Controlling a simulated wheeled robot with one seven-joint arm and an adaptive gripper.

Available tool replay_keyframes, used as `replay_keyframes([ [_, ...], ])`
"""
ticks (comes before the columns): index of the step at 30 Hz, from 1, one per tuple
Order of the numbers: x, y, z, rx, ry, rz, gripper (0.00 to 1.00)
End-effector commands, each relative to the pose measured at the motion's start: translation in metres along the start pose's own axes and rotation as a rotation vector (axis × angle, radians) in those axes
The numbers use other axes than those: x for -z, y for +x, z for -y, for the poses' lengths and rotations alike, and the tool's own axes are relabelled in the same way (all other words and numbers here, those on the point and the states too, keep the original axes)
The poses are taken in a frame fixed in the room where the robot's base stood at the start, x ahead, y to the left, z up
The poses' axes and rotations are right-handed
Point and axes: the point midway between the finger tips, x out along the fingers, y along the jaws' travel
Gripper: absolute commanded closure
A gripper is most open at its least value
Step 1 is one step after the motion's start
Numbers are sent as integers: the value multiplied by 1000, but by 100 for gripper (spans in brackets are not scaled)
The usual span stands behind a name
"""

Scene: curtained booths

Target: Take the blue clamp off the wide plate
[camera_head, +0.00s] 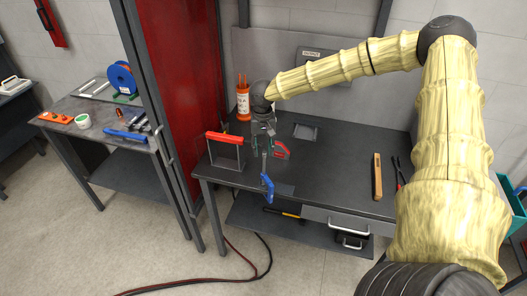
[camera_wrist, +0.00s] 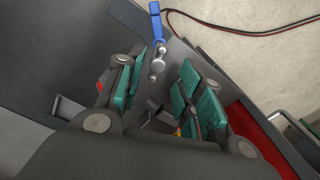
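The blue clamp (camera_head: 267,187) lies near the front edge of the workbench, its grey bar running back toward my gripper (camera_head: 264,146). A flat dark plate (camera_head: 284,189), possibly the wide plate, shows beside the clamp's blue end; I cannot tell exactly how they touch. In the wrist view, the clamp's blue handle (camera_wrist: 156,22) points away and its metal part extends toward the space between my green-padded fingers (camera_wrist: 160,98). The fingers are apart, with gaps on both sides of the bar. My gripper is open, low over the bench.
A red-handled frame (camera_head: 224,137) stands left of my gripper, and a red item (camera_head: 282,151) is close on its right. An orange container (camera_head: 243,104) stands behind. A wooden bar (camera_head: 377,177) lies to the right. The bench (camera_head: 325,177) is clear between.

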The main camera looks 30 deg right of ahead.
Motion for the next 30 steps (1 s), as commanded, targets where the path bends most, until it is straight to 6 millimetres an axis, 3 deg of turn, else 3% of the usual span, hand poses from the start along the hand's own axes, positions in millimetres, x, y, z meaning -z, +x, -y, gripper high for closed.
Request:
replay_keyframes([
  [14,0,-20,0,0,35,1,64],
  [30,0,-20,0,0,510,0,64],
])
